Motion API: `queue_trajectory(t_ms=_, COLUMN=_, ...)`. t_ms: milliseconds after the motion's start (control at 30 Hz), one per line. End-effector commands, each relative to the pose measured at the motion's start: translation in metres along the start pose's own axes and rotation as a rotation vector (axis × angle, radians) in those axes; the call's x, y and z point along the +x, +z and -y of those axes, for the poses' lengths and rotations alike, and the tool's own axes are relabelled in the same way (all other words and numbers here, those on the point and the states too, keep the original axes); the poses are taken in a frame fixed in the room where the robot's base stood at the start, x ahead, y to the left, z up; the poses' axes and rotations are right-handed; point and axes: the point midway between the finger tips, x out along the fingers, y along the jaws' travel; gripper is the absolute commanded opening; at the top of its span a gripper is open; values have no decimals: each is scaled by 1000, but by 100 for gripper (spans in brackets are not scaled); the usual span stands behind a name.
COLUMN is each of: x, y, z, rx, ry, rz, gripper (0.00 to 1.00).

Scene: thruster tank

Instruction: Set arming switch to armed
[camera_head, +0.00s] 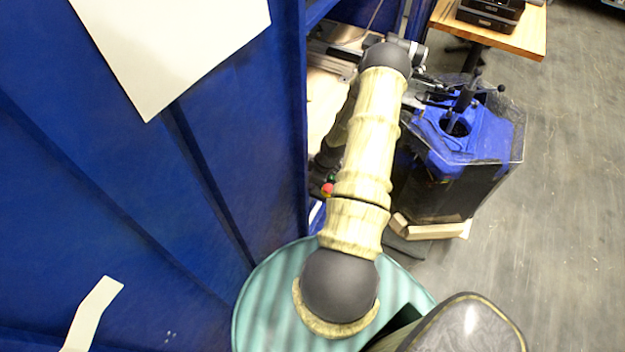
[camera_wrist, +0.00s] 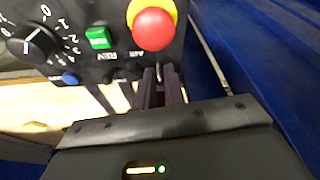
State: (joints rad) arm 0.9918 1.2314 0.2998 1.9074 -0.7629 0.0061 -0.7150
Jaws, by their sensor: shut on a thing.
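A dark control panel (camera_wrist: 110,62) fills the top of the wrist view. My gripper (camera_wrist: 160,76) reaches its lower edge, just below the red mushroom button (camera_wrist: 153,29). The two dark fingers are closed together around a small metal switch lever (camera_wrist: 159,71), of which only a sliver shows between the tips. The fingers hide most of this switch, so I cannot tell its position. In the head view my arm covers the panel front and my fingertips are not visible; the red button (camera_head: 327,190) shows beside the arm.
Left of the switch are a green button (camera_wrist: 98,38), a black numbered knob (camera_wrist: 38,43) and a blue button (camera_wrist: 70,78). A blue wall (camera_wrist: 240,50) stands close on the right. In the head view, a blue-topped bin (camera_head: 460,150) stands right of my arm, with open floor (camera_head: 570,190) beyond.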

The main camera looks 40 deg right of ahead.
Motion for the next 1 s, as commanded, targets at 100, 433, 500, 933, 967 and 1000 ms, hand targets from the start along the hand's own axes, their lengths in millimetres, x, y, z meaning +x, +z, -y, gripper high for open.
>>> queue_trajectory(t_ms=100, x=0, y=4, z=-1, rx=2, ry=17, rz=-78, gripper=0)
queue_trajectory(t_ms=433, x=1, y=10, z=0, rx=-13, ry=54, rz=-266, gripper=0)
queue_trajectory(t_ms=500, x=1, y=12, z=0, rx=-15, ry=61, rz=-299, gripper=0)
queue_trajectory(t_ms=933, x=-1, y=16, z=0, rx=-22, ry=85, rz=-416, gripper=0)
queue_trajectory(t_ms=967, x=-1, y=16, z=0, rx=-22, ry=85, rz=-418, gripper=0)
queue_trajectory(t_ms=1000, x=-1, y=16, z=0, rx=-24, ry=86, rz=-420, gripper=0)
